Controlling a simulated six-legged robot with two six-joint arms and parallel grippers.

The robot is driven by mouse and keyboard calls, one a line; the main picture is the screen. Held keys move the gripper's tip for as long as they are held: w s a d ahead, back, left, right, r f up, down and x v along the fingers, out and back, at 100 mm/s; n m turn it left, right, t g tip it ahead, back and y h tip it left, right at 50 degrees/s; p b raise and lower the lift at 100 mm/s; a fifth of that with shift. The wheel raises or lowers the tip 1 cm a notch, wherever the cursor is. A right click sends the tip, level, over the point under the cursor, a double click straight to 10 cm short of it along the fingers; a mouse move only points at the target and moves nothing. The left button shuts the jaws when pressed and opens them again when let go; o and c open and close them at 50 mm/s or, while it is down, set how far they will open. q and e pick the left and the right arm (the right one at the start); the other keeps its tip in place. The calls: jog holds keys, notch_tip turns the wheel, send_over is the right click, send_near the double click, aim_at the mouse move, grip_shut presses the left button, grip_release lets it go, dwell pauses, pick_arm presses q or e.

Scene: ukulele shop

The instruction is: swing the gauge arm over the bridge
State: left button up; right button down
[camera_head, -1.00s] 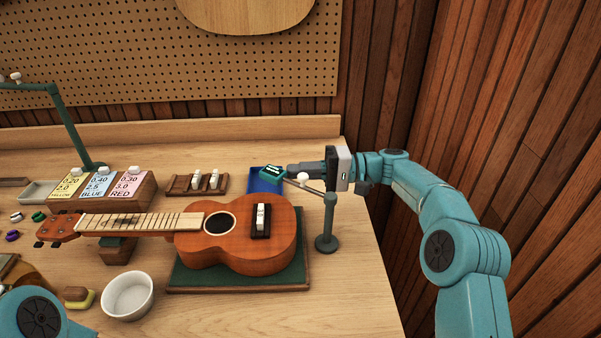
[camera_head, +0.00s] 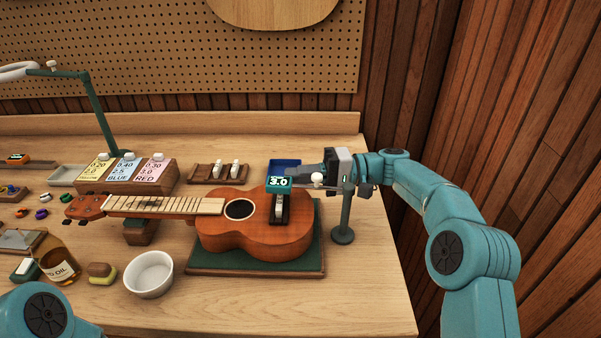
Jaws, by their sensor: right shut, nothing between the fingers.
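The ukulele (camera_head: 262,241) lies on a green mat board (camera_head: 200,262), its neck to the left. Its dark bridge (camera_head: 280,217) carries a small pale piece, partly hidden by the gauge head. The gauge stand (camera_head: 344,216) is a green post on a round base, right of the ukulele. Its gauge arm (camera_head: 302,184) reaches left, with a white knob (camera_head: 318,178) on it. The gauge head (camera_head: 278,183) reads 3.0 and appears over the bridge's far end. My right gripper (camera_head: 302,170) is shut and empty, just behind the arm; contact is unclear. My left gripper is out of view.
A blue tray (camera_head: 284,164) lies behind the gauge head. A wooden rack (camera_head: 218,172) and the coloured cards (camera_head: 126,168) stand behind the neck. A white bowl (camera_head: 149,274) and an oil bottle (camera_head: 58,264) stand at front left. The right front tabletop is clear.

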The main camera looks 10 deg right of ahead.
jog(key=shift+s+a, duration=0.1)
jog(key=shift+s, duration=0.1)
dwell(0.5)
jog(key=d, duration=1.2)
jog(key=shift+s+p, duration=0.25)
jog(key=shift+p, duration=0.15)
jog(key=shift+w, duration=0.1)
